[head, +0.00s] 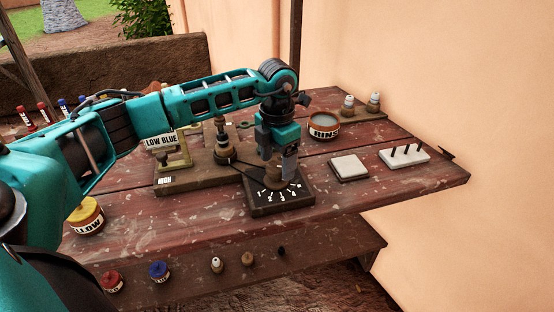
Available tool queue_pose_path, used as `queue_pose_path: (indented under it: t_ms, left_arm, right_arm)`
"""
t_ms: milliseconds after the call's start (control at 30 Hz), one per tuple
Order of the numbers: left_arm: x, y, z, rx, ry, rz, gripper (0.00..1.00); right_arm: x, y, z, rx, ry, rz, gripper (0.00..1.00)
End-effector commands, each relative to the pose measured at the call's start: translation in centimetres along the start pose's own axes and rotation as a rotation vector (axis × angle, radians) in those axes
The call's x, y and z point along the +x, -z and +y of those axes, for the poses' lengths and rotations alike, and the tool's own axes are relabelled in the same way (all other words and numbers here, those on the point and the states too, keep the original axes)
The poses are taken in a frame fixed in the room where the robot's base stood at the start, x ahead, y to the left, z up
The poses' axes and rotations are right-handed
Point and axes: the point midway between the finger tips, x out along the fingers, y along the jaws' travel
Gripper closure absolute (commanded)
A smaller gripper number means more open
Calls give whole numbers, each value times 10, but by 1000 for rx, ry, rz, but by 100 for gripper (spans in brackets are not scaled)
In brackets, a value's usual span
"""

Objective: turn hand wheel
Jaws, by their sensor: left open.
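A dark square block with a white-numbered dial face (290,197) sits on the red wooden table. A brown round knob, which looks like the hand wheel (273,184), rises from its middle. My left gripper (278,161) points straight down over the knob. Its fingers are open and reach down to about the knob's top. The gripper hides part of the knob, and I cannot tell whether the fingers touch it. My right gripper is out of view.
A stand labelled "LOW BLUE" (162,141) and a brass fitting (222,150) stand left of the dial. A "RINS" tub (324,127), a pale square tile (349,168) and a white peg block (404,156) stand right. Several pots and stoppers line the lower front shelf (190,285).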

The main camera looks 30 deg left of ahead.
Motion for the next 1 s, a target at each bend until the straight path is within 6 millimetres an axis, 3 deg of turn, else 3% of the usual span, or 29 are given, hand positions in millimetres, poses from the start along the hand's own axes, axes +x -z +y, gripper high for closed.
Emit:
queue_pose_path:
  t_ms: [533, 733, 1000]
  left_arm:
    - [-107, -1, 0, 0, -1, -6, 25]
    - [-124, 0, 0, -1, -1, -3, 25]
    - [-125, 0, 0, -1, -1, -2, 25]
  right_arm:
    - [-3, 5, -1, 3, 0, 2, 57]
    - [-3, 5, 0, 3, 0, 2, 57]
    - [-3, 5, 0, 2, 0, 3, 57]
